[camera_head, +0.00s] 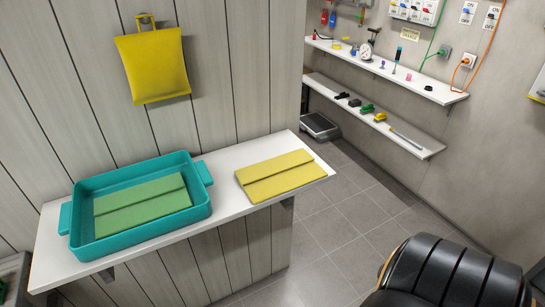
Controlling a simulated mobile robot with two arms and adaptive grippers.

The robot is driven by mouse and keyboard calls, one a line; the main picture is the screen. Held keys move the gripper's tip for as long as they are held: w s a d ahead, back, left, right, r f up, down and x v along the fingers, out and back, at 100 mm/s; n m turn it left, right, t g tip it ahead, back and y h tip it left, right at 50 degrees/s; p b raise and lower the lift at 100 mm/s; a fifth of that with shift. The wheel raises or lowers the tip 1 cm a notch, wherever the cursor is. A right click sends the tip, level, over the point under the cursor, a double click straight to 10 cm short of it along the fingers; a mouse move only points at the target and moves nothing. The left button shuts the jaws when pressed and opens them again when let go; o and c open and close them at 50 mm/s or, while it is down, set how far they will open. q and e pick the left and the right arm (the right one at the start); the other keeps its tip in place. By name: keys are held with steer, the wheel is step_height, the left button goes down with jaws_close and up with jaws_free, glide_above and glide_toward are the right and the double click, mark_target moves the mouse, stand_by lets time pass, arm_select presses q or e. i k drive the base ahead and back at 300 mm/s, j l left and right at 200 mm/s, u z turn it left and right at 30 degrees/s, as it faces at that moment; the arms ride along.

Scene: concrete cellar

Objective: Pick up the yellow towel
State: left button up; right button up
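A folded yellow towel (281,176) lies flat on the right part of a white wall shelf (232,156). A brighter yellow cloth or pad (155,66) hangs from a hook on the panelled wall above the shelf. A teal tray with handles (140,235) stands on the left part of the shelf, apart from the folded towel. A folded green towel (143,205) lies inside the tray. Neither of my grippers shows in the head view.
Two narrow shelves (437,94) with small items run along the right wall, below switches and cables. A black padded seat (448,275) stands at the bottom right. A grey scale-like box (319,126) is on the floor at the back. The tiled floor (340,222) between is clear.

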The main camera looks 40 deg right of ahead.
mark_target(263, 181)
steer(key=z, duration=0.4)
steer(key=i+z, duration=0.15)
steer(key=z, duration=0.6)
steer(key=i+z, duration=0.15)
steer(key=z, duration=0.25)
steer(key=l+u, duration=0.15)
steer(key=u, duration=0.25)
steer(key=i+l+u, duration=0.1)
steer(key=l+u, duration=0.15)
steer(key=u, duration=0.15)
steer(key=l+u, duration=0.2)
steer(key=u, duration=0.2)
